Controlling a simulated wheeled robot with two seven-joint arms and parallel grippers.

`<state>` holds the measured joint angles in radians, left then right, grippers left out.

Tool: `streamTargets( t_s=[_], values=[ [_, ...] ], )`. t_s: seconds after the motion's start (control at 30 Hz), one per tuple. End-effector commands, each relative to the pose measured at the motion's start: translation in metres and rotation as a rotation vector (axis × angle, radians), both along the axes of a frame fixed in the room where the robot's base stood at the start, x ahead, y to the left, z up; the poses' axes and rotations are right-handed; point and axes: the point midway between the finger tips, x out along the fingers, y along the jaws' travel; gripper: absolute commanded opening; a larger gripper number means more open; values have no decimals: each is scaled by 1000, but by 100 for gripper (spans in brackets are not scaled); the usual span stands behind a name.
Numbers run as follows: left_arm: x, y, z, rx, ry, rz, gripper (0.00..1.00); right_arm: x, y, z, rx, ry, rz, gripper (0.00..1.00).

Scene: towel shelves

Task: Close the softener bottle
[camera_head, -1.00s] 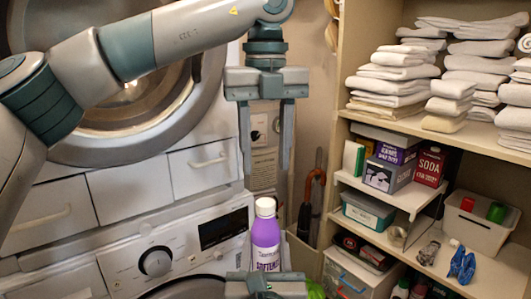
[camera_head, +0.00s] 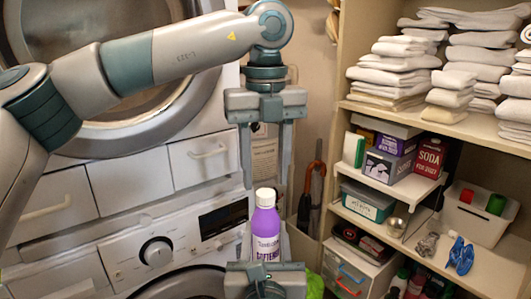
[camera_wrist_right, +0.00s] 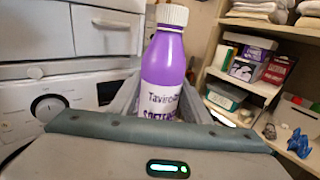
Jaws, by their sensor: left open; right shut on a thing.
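The softener bottle (camera_head: 265,232) is purple with a white cap (camera_head: 265,197) on its top. It stands upright in my right gripper (camera_head: 265,262), which is shut on its body. The right wrist view shows the bottle (camera_wrist_right: 164,80) between the fingers, with the white cap (camera_wrist_right: 172,15) at the top; I cannot tell how tightly the cap sits. My left gripper (camera_head: 266,180) is open, pointing down above the bottle. Its two fingers are spread on either side of the line of the cap, with the tips close to cap height. No contact shows.
Stacked washing machines (camera_head: 150,255) with drawers (camera_head: 205,157) stand behind and left. Umbrellas (camera_head: 312,195) lean in the gap between.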

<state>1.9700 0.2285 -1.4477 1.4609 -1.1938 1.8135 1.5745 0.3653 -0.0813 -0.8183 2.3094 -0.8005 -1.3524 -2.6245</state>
Motion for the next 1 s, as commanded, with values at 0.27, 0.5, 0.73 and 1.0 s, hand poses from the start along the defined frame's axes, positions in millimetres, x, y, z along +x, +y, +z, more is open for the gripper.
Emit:
streamTargets(
  t_s=[0.27,0.5,0.73,1.0],
  values=[
    [0,0,-27,2,1,-1,42,0,0,1,0,-1,0,0],
    [0,0,-30,0,0,0,42,0,0,1,0,-1,0,0],
    [0,0,-30,0,0,0,18,0,0,1,0,-1,0,0],
    [0,0,-30,0,0,-5,0,0,0,1,0,-1,0,0]
  ],
)
